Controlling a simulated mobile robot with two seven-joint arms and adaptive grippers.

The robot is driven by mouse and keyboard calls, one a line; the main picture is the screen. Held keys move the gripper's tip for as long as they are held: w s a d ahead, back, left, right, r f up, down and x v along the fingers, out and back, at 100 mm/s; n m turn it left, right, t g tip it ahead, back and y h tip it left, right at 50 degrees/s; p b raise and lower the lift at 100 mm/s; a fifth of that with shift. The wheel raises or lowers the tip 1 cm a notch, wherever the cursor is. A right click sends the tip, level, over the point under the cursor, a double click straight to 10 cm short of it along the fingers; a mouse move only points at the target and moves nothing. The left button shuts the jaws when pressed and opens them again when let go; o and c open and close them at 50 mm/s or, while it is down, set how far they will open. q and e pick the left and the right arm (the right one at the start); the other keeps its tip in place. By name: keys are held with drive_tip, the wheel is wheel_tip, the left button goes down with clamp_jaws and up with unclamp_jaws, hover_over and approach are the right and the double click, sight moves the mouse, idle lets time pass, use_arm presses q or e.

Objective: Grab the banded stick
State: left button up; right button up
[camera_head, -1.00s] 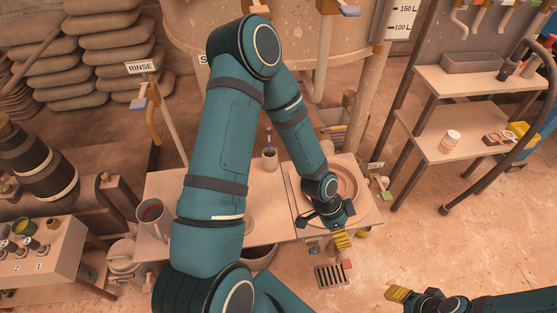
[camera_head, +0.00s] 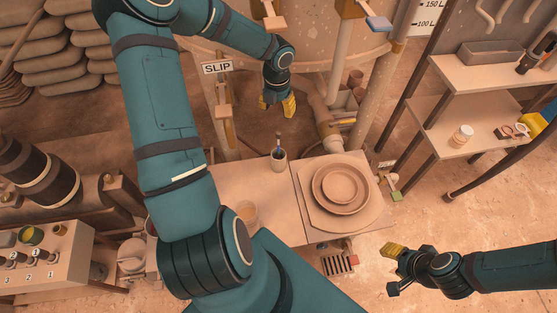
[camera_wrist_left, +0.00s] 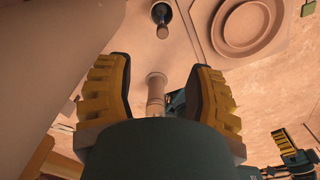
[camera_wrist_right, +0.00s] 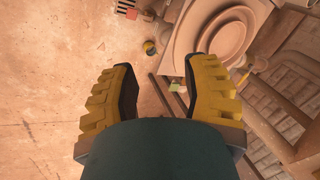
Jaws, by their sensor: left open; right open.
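A slim stick with a blue part (camera_head: 279,140) stands in a small cup (camera_head: 279,160) at the back of the table; it is too small to make out bands. My left gripper (camera_head: 277,107) is open and empty, above or beyond the cup in the head view. In the left wrist view the dark-mouthed cup with a stick end (camera_wrist_left: 163,31) shows ahead of the open fingers. A pale ringed cylinder (camera_wrist_left: 155,95) appears between those fingers, apart from them; I cannot tell what it is. My right gripper (camera_head: 391,269) is open and empty, right of the table.
Stacked round plates (camera_head: 341,189) lie on a square board right of the cup. Another cup (camera_head: 246,213) stands near my left arm. A large tank with a SLIP sign (camera_head: 217,68) and pipes rises behind the table. A shelf (camera_head: 463,135) stands at right.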

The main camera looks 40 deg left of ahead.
sight(278, 133)
use_arm(q)
wheel_tip(278, 133, down, 8)
drive_tip(key=shift+f+b, duration=0.15)
drive_tip(key=shift+b, duration=0.85)
wheel_tip(278, 133, down, 5)
drive_tip(key=shift+d+f+b, duration=0.1)
drive_tip(key=shift+d+b, duration=0.05)
drive_tip(key=shift+b, duration=0.7)
clamp_jaws()
